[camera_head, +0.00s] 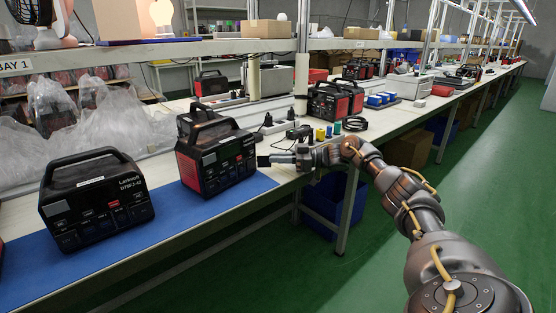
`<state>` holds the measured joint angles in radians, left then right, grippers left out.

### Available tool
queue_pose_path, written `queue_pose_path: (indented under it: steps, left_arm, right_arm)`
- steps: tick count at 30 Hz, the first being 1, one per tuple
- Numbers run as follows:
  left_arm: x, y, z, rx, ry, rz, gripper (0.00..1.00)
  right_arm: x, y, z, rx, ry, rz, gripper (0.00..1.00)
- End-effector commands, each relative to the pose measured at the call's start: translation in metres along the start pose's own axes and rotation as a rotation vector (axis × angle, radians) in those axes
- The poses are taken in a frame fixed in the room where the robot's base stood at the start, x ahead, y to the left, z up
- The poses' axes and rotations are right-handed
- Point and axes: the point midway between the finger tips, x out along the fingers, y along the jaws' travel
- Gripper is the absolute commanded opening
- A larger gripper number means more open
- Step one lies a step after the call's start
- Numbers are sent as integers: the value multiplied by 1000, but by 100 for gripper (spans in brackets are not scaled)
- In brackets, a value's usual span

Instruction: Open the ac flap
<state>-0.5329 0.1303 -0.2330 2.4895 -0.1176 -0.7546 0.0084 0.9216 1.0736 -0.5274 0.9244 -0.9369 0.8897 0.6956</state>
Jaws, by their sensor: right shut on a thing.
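A black power station with red side panels (216,159) stands upright on the blue mat (250,186), its handle on top and its control face toward the right front. My right gripper (264,160) reaches in from the right, with its fingertips at the right edge of that face. It is shut on the ac flap, which is too small and too covered by the fingers to make out. I cannot tell the flap's angle. My left gripper is not in view.
A second power station (97,200) stands on the mat at the left. Power strips, small coloured parts (322,133) and more power stations (335,101) lie further back on the bench (385,122). Clear plastic bags (140,128) lie behind the mat. The green floor (470,180) at right is free.

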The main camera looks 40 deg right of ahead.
Motion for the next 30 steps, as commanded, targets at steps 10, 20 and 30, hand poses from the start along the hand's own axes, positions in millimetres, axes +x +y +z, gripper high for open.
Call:
queue_pose_path:
  steps: [10, 20, 30]
  left_arm:
    - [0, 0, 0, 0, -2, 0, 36]
    - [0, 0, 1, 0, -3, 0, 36]
    - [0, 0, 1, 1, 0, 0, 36]
  right_arm:
    - [-2, 2, 0, -1, -2, 7, 28]
    - [0, 0, 0, -1, -1, 1, 33]
    - [-54, 1, 0, -1, -4, 7, 33]
